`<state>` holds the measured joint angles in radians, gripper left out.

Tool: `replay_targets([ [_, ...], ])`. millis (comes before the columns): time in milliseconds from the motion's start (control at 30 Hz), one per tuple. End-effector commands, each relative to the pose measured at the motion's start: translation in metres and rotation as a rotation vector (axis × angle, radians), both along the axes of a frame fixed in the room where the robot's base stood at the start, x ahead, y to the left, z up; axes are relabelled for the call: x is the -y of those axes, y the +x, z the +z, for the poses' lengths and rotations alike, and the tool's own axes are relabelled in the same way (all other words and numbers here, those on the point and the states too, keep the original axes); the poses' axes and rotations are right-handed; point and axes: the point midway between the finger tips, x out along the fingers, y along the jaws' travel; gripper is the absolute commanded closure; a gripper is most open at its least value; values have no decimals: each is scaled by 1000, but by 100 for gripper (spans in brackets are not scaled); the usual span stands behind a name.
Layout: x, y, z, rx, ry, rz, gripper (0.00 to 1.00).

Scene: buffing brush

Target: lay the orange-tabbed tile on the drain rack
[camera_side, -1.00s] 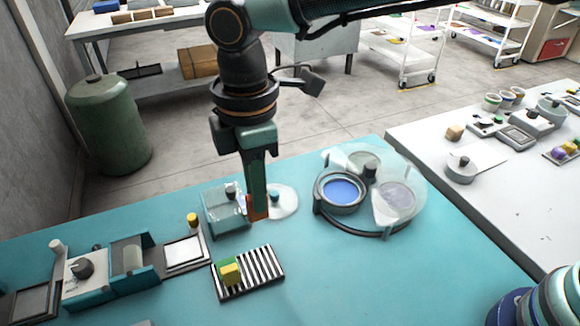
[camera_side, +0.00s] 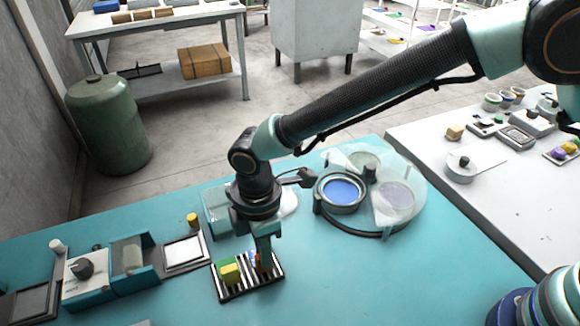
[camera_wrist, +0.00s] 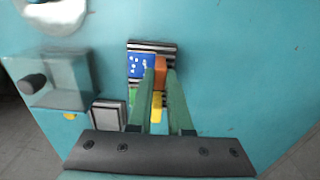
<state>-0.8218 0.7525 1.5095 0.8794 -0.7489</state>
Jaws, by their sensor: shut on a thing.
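The drain rack (camera_side: 240,291) is a black-and-white striped plate on the teal bench; part of it also shows in the wrist view (camera_wrist: 152,44). My gripper (camera_side: 266,266) points down over the rack's right part. It is shut on the orange tab of a blue tile with white specks (camera_wrist: 141,67). The orange tab (camera_wrist: 160,70) sits between the fingertips. The tile lies at the rack, but I cannot tell whether it touches the rack. A green tile with a yellow tab (camera_side: 230,273) sits on the rack's left part; its yellow tab (camera_wrist: 157,106) shows beside my fingers.
A clear-walled box (camera_wrist: 48,78) stands behind the rack. A round holder with a blue-filled cup (camera_side: 341,191) stands to the right. A white pad in a frame (camera_side: 184,252) and a roller unit (camera_side: 131,257) stand left. The bench in front right is clear.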

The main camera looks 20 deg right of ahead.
Motion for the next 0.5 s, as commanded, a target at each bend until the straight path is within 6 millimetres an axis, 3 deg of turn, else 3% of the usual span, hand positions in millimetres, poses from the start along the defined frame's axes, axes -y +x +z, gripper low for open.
replay_targets([
  [333, 0, 0, -3, 0, 0, 0, 100],
  [367, 0, 0, -3, 0, 0, 0, 79],
  [433, 0, 0, -2, 0, 0, 0, 53],
  [500, 0, 0, -2, 0, 0, 0, 53],
])
